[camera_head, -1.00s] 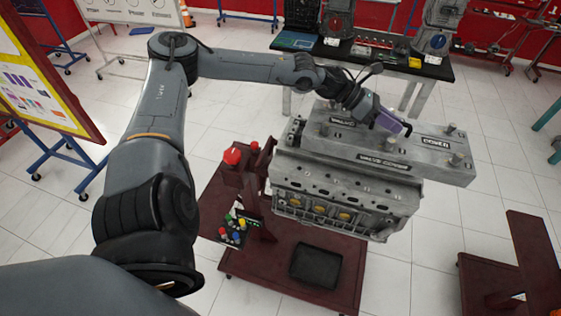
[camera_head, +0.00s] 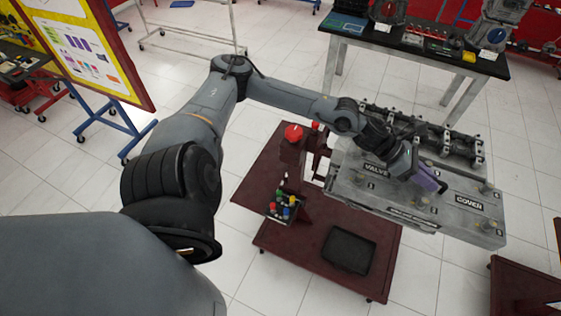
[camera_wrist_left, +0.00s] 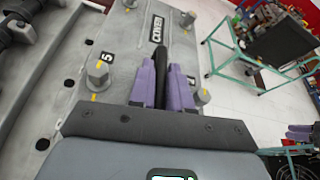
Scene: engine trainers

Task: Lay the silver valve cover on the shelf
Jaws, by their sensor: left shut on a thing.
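The silver valve cover (camera_head: 385,202) is a broad grey slab with bolt heads and black lettered labels. It hangs in front of the engine and covers much of it. My left gripper (camera_head: 428,180), with purple fingers, is shut on the cover near its middle. In the left wrist view the purple fingers (camera_wrist_left: 163,82) pinch a dark upright part on the cover (camera_wrist_left: 112,45). I cannot tell for sure which surface is the shelf.
The engine (camera_head: 455,142) shows its bare top behind the cover. A dark red stand (camera_head: 290,235) below carries a black tray (camera_head: 348,250) and coloured knobs. Another dark red stand (camera_head: 515,285) is at lower right. A black-topped bench (camera_head: 420,42) stands behind. White floor is free between them.

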